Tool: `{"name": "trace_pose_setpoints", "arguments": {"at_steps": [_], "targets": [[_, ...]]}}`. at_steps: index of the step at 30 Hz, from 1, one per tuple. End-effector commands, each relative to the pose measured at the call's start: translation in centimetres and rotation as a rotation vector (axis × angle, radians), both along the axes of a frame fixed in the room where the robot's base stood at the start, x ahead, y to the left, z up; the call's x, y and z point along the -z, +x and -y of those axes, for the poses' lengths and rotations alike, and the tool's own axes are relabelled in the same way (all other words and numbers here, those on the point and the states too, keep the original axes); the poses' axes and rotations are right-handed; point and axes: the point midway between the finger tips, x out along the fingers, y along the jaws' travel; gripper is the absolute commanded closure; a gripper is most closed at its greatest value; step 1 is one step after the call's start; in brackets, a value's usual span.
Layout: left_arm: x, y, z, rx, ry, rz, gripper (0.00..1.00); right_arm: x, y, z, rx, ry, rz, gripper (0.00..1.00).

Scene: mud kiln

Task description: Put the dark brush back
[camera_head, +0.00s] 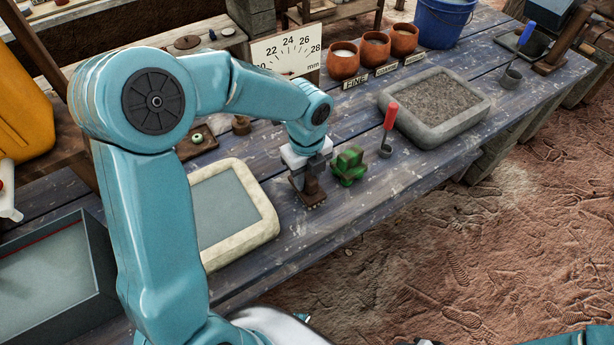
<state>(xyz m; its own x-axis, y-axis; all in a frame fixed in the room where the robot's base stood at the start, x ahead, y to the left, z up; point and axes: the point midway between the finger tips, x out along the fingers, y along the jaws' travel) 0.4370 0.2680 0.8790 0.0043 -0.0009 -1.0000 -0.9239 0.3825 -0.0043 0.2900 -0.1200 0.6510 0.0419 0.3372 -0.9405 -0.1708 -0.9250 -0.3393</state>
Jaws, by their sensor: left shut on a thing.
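My left gripper (309,180) points down just above or at the blue-grey plank table, near its front edge. It is shut on a small dark brown thing (309,197), which seems to be the dark brush; the jaws hide much of it, and I cannot tell whether it touches the planks. A green toy-like block (349,166) stands close to its right. My right gripper is out of view.
A pale-rimmed tray (262,205) lies left of the gripper, and a grey stone tray (434,137) of dark grit lies right. Orange pots (375,50), a dial sign (287,52) and a blue bucket (443,22) stand behind. The planks in front of the green block are clear.

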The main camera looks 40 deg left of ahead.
Motion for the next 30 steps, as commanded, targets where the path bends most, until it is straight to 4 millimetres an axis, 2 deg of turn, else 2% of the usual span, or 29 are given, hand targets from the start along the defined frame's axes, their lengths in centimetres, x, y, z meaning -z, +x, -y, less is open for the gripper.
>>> {"name": "trace_pose_setpoints", "arguments": {"at_steps": [2,13,14,15,16,25,28,30], "targets": [[0.6,0.0,0.0,0.001,0.000,-0.001,1.00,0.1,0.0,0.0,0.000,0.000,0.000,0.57],[1.0,0.0,0.0,0.000,0.001,0.001,1.00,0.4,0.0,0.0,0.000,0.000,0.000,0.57],[0.9,0.0,0.0,0.000,0.001,0.001,0.59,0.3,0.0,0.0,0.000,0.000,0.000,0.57],[0.9,0.0,0.0,0.000,0.000,0.001,0.46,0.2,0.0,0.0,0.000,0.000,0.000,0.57],[0.9,0.0,0.0,0.000,0.000,0.001,0.41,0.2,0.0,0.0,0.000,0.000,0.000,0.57],[0.7,0.0,0.0,0.000,0.001,0.001,0.41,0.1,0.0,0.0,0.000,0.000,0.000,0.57],[-0.2,0.1,0.0,-0.001,0.001,0.004,0.41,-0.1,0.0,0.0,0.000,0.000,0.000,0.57],[-1.6,0.1,0.0,-0.002,0.001,0.006,0.41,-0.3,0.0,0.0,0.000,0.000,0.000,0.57]]}}
